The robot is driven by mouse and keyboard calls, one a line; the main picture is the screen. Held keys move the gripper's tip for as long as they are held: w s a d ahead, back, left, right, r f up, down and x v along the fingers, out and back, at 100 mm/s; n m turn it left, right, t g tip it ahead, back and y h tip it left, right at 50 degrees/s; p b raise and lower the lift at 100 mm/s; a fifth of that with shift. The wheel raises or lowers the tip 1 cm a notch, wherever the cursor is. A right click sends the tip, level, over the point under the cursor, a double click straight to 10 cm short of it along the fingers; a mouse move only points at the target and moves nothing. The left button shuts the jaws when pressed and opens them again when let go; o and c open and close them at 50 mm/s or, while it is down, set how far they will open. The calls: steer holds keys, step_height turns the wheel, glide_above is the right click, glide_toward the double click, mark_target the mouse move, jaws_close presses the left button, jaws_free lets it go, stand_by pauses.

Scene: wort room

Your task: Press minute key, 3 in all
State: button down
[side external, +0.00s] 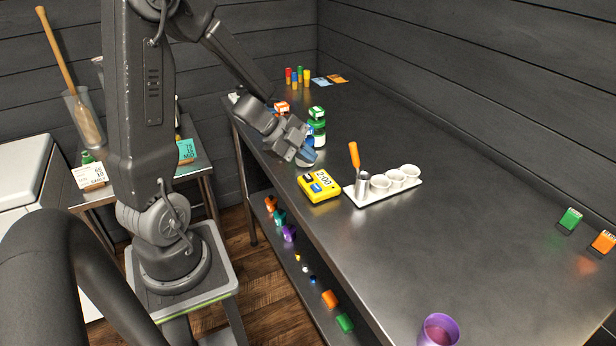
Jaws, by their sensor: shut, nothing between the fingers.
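A yellow timer (318,187) sits near the left edge of the steel bench, its display reading 2:00. A dark key and a blue key show on its front part, too small for me to read their labels. My gripper (308,158) is shut and empty, above and behind the timer, apart from it. A blue thing shows right at the fingertips, and I cannot tell whether it is part of the gripper or stands behind it.
A white tray (352,198) with white cups and an orange-handled tool (354,155) stands right of the timer. Green-capped bottles (317,128) stand behind my gripper. A purple cup (438,331) is at the front. The bench's right half is mostly clear.

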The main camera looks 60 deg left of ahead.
mark_target(307, 178)
steer(key=shift+r, duration=1.2)
stand_by(1.6)
step_height(307, 178, up, 4)
steer(key=shift+f, duration=0.1)
steer(key=shift+f, duration=0.15)
steer(key=shift+f, duration=4.3)
steer(key=shift+f, duration=0.4)
